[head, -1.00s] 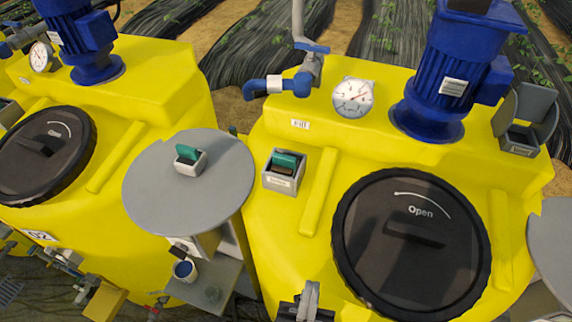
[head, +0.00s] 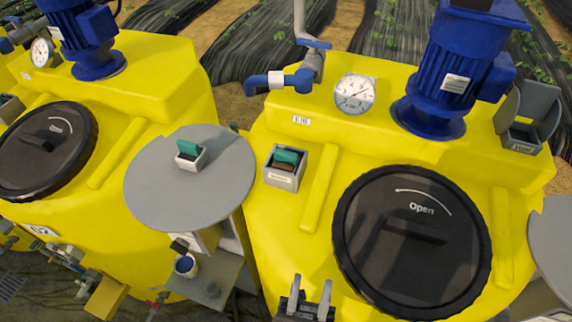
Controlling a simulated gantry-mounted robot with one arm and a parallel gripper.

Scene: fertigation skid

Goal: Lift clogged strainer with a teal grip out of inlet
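A strainer with a teal grip (head: 286,157) sits in a grey square inlet (head: 281,181) on the right yellow tank. Dark brown material shows below its grip. A second teal-gripped piece (head: 188,147) sits in a small white holder (head: 191,163) on the round grey table to the left. My gripper (head: 311,284) is at the bottom edge of the head view, below the inlet in the picture and apart from it. Its two fingers stand apart with nothing between them. The rest of it is cut off by the frame edge.
The round grey table (head: 160,200) stands between the two yellow tanks. A large black lid (head: 400,265) marked Open lies right of the inlet. A pressure gauge (head: 354,93), blue pipe (head: 265,83) and blue motor (head: 440,85) stand behind. An open grey box (head: 523,133) is at the right.

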